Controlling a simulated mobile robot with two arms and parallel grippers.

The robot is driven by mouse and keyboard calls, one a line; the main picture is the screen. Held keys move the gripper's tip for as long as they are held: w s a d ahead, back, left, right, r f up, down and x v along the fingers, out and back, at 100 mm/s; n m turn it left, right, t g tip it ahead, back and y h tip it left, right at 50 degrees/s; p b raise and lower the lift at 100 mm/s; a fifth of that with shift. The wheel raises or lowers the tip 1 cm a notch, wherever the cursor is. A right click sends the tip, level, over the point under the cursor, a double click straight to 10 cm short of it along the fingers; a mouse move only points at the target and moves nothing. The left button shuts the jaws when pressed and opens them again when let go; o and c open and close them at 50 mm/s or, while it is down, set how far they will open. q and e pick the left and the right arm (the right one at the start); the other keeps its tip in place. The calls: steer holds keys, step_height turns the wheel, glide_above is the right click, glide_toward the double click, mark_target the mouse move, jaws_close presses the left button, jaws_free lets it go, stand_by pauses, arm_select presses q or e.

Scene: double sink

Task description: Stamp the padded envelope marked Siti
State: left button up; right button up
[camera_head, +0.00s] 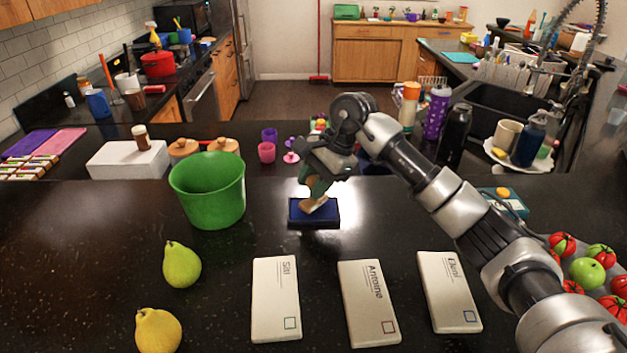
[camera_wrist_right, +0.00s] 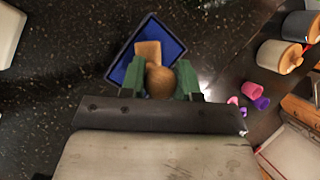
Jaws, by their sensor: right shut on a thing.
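My right gripper (camera_head: 314,187) is shut on a wooden stamp (camera_head: 313,206) above the blue ink pad (camera_head: 298,218). The stamp looks tilted; I cannot tell whether it touches the pad. In the right wrist view the stamp's round knob (camera_wrist_right: 160,82) sits between the green fingers, over the blue pad (camera_wrist_right: 172,46). The white padded envelope marked Siti (camera_head: 275,298) lies flat at the front, with a small teal square outline near its lower right corner. My left gripper is not in view.
Envelopes marked Antoine (camera_head: 366,300) and, it seems, Eleni (camera_head: 448,290) lie right of Siti. A green bucket (camera_head: 208,190) and two pears (camera_head: 181,265) stand to the left. A bowl of tomatoes (camera_head: 590,270) is at the right, near my arm.

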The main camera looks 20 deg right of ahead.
steer(key=shift+f+b, duration=0.5)
stand_by(0.8)
steer(key=shift+s+f+b, duration=0.1)
steer(key=shift+f+b, duration=0.15)
steer(key=shift+b, duration=0.05)
stand_by(1.6)
steer(key=shift+r+p, duration=0.4)
steer(key=shift+r, duration=0.55)
steer(key=shift+r+p, duration=1.2)
steer(key=shift+r, duration=1.55)
